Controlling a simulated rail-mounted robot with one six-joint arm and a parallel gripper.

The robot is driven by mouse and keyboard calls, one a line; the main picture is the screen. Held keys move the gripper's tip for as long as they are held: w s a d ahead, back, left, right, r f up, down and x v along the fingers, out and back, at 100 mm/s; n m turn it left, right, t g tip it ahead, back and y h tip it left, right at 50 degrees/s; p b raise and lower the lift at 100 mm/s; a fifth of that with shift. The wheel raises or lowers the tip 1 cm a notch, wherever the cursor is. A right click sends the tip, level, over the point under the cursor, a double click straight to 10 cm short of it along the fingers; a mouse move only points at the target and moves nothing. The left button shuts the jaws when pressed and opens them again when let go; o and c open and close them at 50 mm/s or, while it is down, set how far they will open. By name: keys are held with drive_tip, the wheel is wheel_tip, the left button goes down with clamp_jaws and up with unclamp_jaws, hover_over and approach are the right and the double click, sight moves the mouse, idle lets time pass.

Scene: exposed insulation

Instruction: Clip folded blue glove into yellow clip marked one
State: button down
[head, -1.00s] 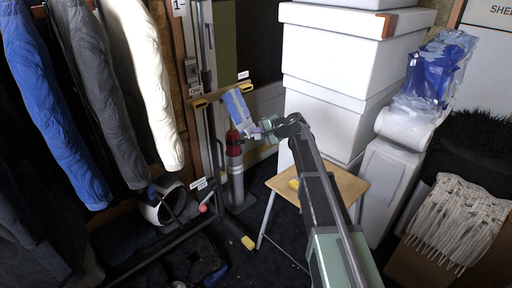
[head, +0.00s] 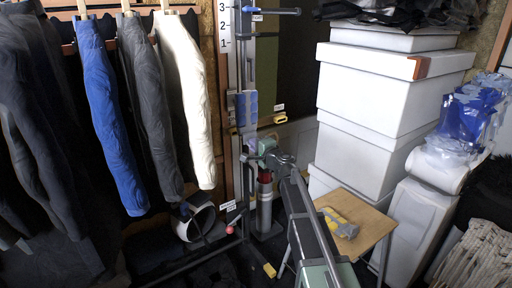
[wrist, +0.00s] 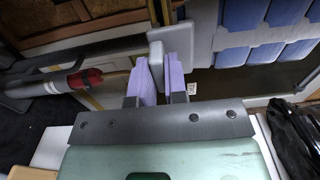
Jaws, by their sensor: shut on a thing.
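The blue-and-grey folded piece, which I take to be the glove (head: 250,105), stands upright in front of the dark post. It shows in the wrist view as blue panels with grey bands (wrist: 240,55) at the upper right. My gripper (head: 249,146) is just below it. In the wrist view, my gripper's (wrist: 160,75) two purple pads are shut on a grey block joined to the piece. A yellow-ended bar (head: 280,119), likely the yellow clip, runs behind the piece's lower end, with a small unreadable label above. I cannot tell whether piece and bar touch.
A blue bar (head: 278,12) sits higher on the post, beside the numbers 3, 2, 1. Hanging garments (head: 110,120) crowd the left; white boxes (head: 380,85) stack on the right. A small wooden table (head: 370,215) holds a yellow-grey item. A red-topped cylinder (head: 264,195) stands below my gripper.

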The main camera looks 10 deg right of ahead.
drive_tip(key=shift+x, duration=2.35)
drive_tip(key=shift+x, duration=1.8)
drive_tip(key=c, duration=1.1)
unclamp_jaws()
drive_tip(key=v, duration=1)
drive_tip(key=shift+s+d, duration=0.1)
drive_tip(key=shift+s, duration=0.3)
